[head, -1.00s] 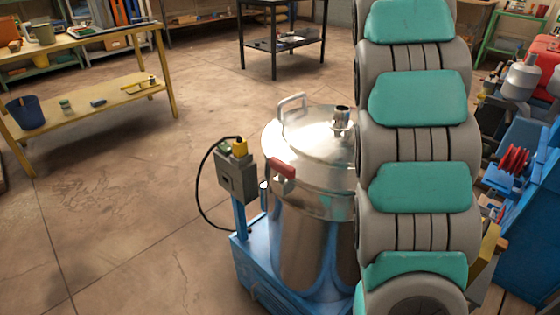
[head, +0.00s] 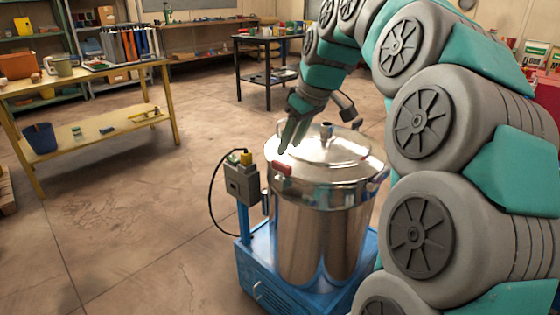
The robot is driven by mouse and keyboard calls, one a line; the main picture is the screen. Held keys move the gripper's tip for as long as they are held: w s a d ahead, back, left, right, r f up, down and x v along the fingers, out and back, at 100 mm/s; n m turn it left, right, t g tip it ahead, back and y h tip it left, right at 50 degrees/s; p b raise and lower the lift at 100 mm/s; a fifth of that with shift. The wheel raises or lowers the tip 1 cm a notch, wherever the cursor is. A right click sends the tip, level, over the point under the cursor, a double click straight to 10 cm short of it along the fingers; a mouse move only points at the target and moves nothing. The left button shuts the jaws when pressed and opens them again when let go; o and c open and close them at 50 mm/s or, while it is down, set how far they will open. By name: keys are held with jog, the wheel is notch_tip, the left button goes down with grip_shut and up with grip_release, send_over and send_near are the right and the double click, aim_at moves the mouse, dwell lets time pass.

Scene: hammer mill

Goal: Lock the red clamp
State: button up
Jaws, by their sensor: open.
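The red clamp (head: 283,169) sits on the left front rim of the shiny steel drum (head: 318,230) of the mill, at the edge of its lid (head: 340,160). My gripper (head: 290,141) hangs over the left part of the lid, fingers pointing down, just above and behind the clamp in the picture. The fingers look apart and nothing shows between them. I cannot tell how far they are from the clamp. Part of the lid and its handle are hidden behind my gripper and arm.
The drum stands on a blue base (head: 262,262) with a grey switch box (head: 243,182) on a post and a looping black cable at its left. A yellow workbench (head: 95,85) stands at the left and a black table (head: 268,75) behind. Open floor lies between.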

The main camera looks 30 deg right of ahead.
aim_at(282, 163)
jog(key=x, duration=0.6)
jog(key=shift+w+f+p, duration=0.15)
jog(key=shift+f+p, duration=0.05)
jog(key=shift+p, duration=0.1)
jog(key=shift+c, duration=0.2)
grip_shut()
